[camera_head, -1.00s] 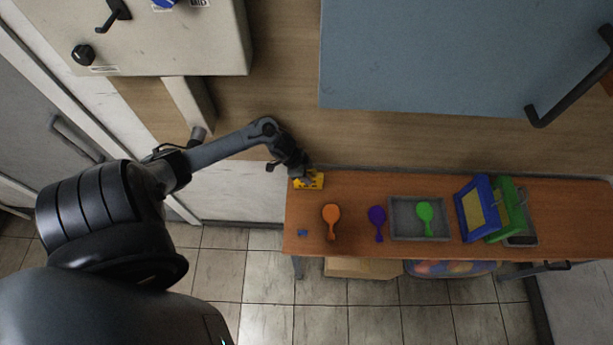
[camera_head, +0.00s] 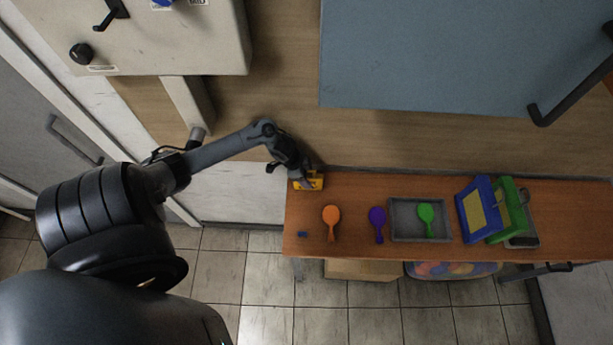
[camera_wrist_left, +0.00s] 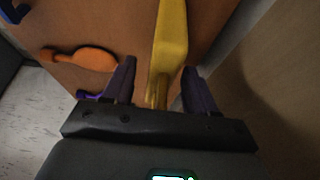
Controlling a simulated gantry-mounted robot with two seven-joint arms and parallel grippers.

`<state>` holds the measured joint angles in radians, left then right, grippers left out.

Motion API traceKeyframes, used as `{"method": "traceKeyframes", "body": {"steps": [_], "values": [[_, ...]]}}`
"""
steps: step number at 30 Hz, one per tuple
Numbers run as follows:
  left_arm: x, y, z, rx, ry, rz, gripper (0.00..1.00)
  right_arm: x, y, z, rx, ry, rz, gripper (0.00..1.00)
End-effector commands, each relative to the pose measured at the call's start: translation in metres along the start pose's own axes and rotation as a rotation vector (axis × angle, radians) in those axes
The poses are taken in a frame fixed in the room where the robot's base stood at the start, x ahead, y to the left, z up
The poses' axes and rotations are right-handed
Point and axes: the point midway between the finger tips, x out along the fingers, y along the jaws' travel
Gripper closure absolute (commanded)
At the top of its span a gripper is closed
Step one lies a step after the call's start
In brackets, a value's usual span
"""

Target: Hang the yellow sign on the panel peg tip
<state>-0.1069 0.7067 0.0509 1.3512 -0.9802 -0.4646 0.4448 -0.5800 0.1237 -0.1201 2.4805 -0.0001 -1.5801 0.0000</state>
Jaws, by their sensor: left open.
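The yellow sign (camera_head: 312,185) is at the left back corner of the wooden table, partly hidden by my left gripper (camera_head: 304,180). In the left wrist view the yellow sign (camera_wrist_left: 171,40) runs between the two spread dark fingers of my left gripper (camera_wrist_left: 160,88). Gaps show on both sides of it, so the gripper is open around it. The beige panel (camera_head: 200,45) is on the wall at the upper left. A black bent peg or handle (camera_head: 112,15) sticks out of it; I cannot tell whether this is the panel peg. My right gripper is not in view.
The wooden table (camera_head: 350,185) holds an orange paddle (camera_head: 331,219), a purple paddle (camera_head: 377,220), a grey tray (camera_head: 402,230) with a green paddle (camera_head: 426,217), and blue (camera_head: 465,215) and green (camera_head: 508,205) frames. A small blue piece (camera_head: 302,234) lies near the left edge.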

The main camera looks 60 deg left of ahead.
Motion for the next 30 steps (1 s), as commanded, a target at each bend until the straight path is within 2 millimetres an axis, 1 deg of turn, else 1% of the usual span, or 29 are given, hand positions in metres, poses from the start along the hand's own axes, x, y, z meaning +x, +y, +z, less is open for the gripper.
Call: {"method": "traceKeyframes", "body": {"steps": [1,9,15,19,24,27,29,30], "values": [[-0.008,0.0,-0.001,-0.001,-0.001,0.0,0.43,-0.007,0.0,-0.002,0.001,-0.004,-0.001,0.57],[-0.041,-0.001,-0.003,-0.001,-0.001,0.0,0.43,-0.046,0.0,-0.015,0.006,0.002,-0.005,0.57],[-0.064,-0.003,-0.004,-0.001,-0.002,0.0,0.43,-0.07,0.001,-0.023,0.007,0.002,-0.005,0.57],[-0.084,-0.002,-0.003,0.0,-0.001,0.0,0.43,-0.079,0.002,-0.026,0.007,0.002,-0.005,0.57],[-0.098,-0.002,-0.002,0.001,0.0,0.0,0.43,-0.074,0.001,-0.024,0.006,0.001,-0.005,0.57],[-0.101,0.003,-0.005,0.008,0.001,-0.006,0.43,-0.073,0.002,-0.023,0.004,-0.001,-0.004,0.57],[-0.098,0.012,-0.009,0.022,0.003,-0.018,0.43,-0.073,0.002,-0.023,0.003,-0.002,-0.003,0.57],[-0.095,0.021,-0.014,0.035,0.004,-0.033,0.43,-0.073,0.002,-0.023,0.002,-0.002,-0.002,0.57]]}}
